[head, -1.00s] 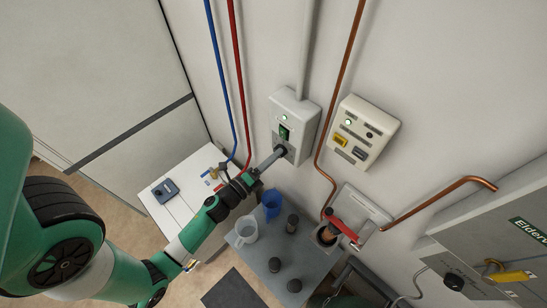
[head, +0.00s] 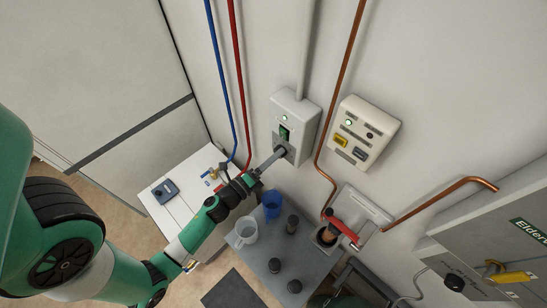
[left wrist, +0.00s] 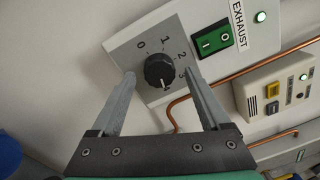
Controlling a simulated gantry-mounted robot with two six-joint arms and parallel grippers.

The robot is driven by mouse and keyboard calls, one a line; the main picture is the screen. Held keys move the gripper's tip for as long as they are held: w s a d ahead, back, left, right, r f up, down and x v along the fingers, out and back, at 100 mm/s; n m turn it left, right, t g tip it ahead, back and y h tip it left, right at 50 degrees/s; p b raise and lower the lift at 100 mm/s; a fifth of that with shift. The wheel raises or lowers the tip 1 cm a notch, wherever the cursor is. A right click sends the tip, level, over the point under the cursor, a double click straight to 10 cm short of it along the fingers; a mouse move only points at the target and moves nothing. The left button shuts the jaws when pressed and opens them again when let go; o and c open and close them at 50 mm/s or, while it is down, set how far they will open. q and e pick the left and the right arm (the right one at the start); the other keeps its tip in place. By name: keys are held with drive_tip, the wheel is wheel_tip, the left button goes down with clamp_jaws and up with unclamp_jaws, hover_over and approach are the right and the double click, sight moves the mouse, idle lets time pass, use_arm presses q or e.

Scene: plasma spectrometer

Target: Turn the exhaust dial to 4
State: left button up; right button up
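The exhaust dial (left wrist: 159,71) is a round black knob on a grey control box (head: 292,112) on the wall. My left gripper (left wrist: 159,75) is open, with one fingertip on each side of the knob and visible gaps between. In the head view the left gripper (head: 278,153) reaches the box's lower part and hides the dial. My right gripper is not in view.
A green switch (left wrist: 213,38) and a lit green lamp (left wrist: 261,16) sit beside the dial. A copper pipe (head: 323,150) runs between this box and a second box (head: 369,117). A table (head: 312,248) with a jug (head: 246,231) and dark containers stands below.

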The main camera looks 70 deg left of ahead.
use_arm(q)
drive_tip(key=shift+s, duration=0.1)
drive_tip(key=v, duration=1.1)
drive_tip(key=shift+s, duration=0.2)
drive_tip(key=shift+d, duration=0.1)
